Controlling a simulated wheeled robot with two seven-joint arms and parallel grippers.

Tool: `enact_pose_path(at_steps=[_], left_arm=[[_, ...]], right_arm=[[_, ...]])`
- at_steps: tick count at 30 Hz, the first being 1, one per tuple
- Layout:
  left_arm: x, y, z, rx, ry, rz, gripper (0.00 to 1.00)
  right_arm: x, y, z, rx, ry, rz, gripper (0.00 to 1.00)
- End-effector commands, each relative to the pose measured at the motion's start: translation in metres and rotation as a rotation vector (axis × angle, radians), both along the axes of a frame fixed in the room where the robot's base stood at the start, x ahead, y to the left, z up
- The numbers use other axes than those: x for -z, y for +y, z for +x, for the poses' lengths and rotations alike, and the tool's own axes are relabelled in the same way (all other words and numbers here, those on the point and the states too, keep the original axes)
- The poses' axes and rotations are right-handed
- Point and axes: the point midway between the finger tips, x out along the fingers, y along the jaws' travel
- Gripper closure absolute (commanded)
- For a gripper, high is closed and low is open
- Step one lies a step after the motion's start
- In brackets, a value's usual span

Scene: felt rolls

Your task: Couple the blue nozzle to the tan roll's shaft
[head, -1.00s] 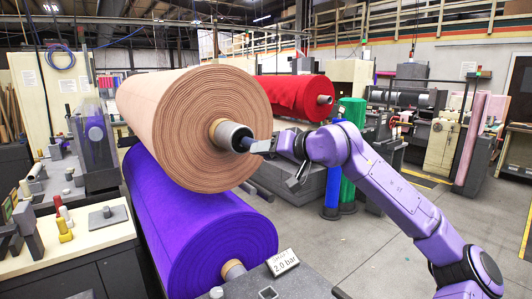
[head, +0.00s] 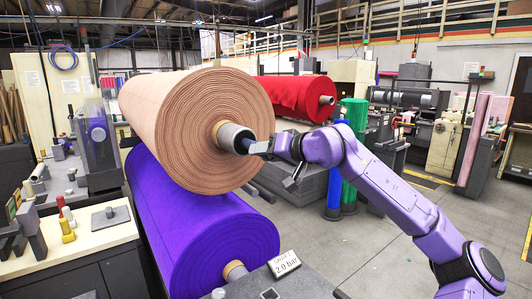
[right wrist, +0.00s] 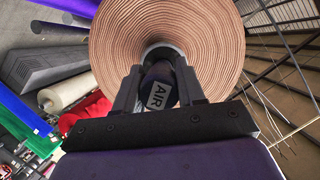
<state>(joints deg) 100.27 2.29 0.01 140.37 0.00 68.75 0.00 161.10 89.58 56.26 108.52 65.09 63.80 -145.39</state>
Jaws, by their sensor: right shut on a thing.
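The tan roll (head: 190,125) lies on top of the purple roll (head: 205,225), its shaft (head: 231,135) poking out of the near end as a grey collar. My right gripper (head: 262,147) is shut on the dark blue nozzle (head: 244,146). The nozzle is at the shaft's open end and appears to overlap its mouth; how deep it sits is hard to tell. In the right wrist view the nozzle (right wrist: 158,72) with its "AIR" label sits between the two fingers, in line with the shaft (right wrist: 162,49) behind it. My left gripper is out of view.
A "2.0 bar" sign (head: 284,263) stands on a grey machine surface below the gripper. A red roll (head: 296,94) and blue and green upright rolls (head: 354,115) stand behind. A cream-topped bench (head: 85,238) is at left. Open floor lies at right.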

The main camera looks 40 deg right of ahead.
Motion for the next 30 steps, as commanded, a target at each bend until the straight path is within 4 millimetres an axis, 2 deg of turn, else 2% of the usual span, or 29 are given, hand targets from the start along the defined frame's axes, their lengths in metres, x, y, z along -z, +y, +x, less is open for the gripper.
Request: enact_pose_path(at_steps=[30], left_arm=[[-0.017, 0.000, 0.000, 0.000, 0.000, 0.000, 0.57]], right_arm=[[-0.002, -0.003, 0.025, -0.001, -0.002, -0.002, 1.00]])
